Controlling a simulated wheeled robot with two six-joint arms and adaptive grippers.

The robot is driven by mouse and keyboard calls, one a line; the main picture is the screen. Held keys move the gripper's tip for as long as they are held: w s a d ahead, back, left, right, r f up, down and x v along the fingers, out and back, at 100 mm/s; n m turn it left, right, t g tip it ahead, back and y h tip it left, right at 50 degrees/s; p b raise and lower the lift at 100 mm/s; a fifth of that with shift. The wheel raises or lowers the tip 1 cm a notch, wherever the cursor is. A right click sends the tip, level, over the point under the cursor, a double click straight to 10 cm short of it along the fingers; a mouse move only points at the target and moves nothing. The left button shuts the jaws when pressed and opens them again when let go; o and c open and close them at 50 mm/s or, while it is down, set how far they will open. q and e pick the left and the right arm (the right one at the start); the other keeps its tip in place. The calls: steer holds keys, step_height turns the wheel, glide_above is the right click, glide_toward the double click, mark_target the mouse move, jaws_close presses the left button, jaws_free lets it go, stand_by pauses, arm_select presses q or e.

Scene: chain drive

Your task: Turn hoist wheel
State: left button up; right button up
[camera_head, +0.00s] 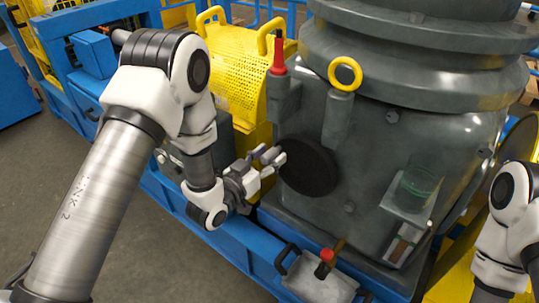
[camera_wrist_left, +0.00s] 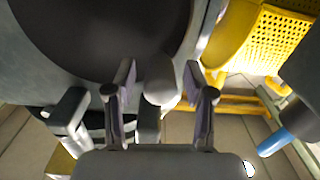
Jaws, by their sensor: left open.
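A dark round disc (camera_head: 308,167), which looks like the hoist wheel, is on the front of the large grey machine body. My left gripper (camera_head: 268,157) is at the disc's left edge, with its fingers open. In the left wrist view the dark disc (camera_wrist_left: 105,35) fills the upper left. A rounded grey knob (camera_wrist_left: 158,78) shows between the two open fingers of my left gripper (camera_wrist_left: 159,90). I cannot tell whether the fingers touch it. My right gripper is out of view; only part of the right arm shows at the right edge.
A yellow ring handle (camera_head: 345,74) and a red-topped lever (camera_head: 278,56) stand above the disc. A red knob (camera_head: 326,255) sits on a box below. A yellow perforated guard (camera_head: 240,75) is behind my left arm. Blue frame rails (camera_head: 235,247) run below.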

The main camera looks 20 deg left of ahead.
arm_select(q)
steer(key=shift+w, duration=0.15)
steer(key=shift+c, duration=0.4)
jaws_close()
steer(key=d+r+m, duration=0.1)
steer(key=m, duration=0.1)
steer(key=r+m, duration=0.1)
steer(key=m, duration=0.1)
steer(key=shift+s+d, duration=0.35)
steer(key=shift+d, duration=0.05)
steer(key=shift+o, duration=0.4)
jaws_free()
